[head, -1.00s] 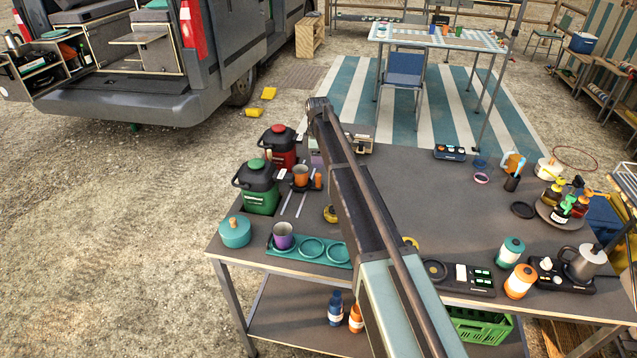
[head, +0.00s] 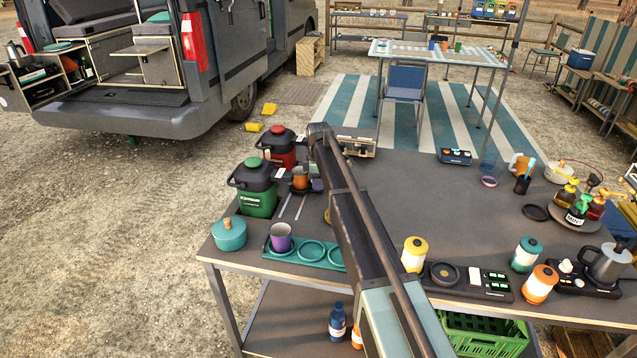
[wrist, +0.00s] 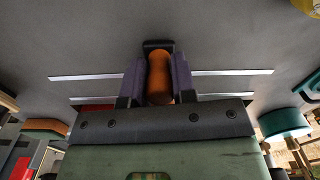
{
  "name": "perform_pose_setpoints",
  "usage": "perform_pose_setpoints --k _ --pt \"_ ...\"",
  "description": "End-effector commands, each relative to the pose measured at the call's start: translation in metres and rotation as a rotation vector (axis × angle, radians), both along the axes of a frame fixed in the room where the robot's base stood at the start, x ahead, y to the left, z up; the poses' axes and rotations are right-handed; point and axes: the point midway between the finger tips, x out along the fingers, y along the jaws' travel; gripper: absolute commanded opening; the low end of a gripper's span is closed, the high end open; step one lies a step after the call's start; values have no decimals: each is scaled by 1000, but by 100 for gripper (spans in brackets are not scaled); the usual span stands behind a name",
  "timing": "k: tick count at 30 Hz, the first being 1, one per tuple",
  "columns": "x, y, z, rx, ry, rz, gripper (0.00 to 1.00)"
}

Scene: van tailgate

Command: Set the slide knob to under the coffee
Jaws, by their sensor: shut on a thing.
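The orange slide knob (wrist: 158,78) stands between my gripper's dark purple fingers (wrist: 157,88) in the wrist view; they are shut on it. Two pale rails (wrist: 232,72) run out to both sides of it along the table.
A teal pot (head: 229,234) and a purple cup (head: 281,238) on a teal tray (head: 313,252) are near the table's front left. A yellow canister (head: 414,254) stands right of my arm. The grey tabletop (head: 430,200) right of my arm has free room.

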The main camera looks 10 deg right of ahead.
Motion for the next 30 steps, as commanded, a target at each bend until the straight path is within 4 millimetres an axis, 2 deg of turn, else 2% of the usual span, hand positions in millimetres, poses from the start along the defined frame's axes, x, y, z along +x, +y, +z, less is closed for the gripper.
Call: perform_pose_setpoints --k 8,11,18,20,29,30 --pt "-3 1 0 0 0 0 0" --pt "-16 6 0 0 0 1 0" --pt "-63 25 0 0 1 1 0" --pt "-69 28 0 0 1 1 0" --pt "-70 30 0 0 1 0 0" --pt "-70 30 0 0 1 0 29"
